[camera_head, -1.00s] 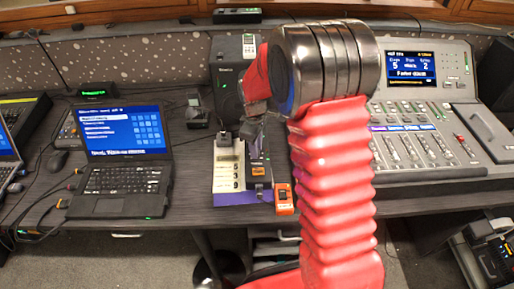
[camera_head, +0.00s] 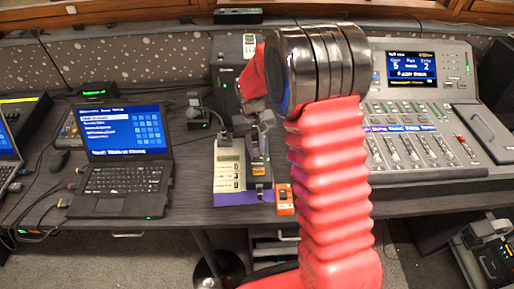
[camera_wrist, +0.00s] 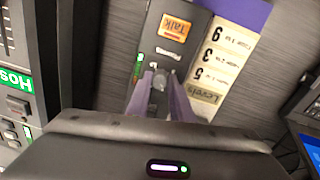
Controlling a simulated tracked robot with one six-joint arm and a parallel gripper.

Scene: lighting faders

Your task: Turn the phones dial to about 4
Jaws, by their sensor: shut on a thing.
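A small grey round dial (camera_wrist: 159,80) stands on the dark panel (camera_wrist: 190,62) in the wrist view. My gripper (camera_wrist: 161,90) has its two purple-grey fingers on either side of the dial, shut on it. The dial's marks and pointer cannot be read. A lit orange Talk button (camera_wrist: 174,28) is on the same panel beyond the dial. A pale Levels card (camera_wrist: 218,60) lies beside the panel, with the numbers 5, 3 and 9. In the head view my arm partly hides the panel, and the dial cannot be made out.
An open laptop (camera_head: 122,160) is left of the panel. A mixing desk with faders (camera_head: 415,145) is at the right. A small orange device (camera_head: 285,199) lies at the table's front edge. A dark speaker (camera_head: 226,88) stands behind.

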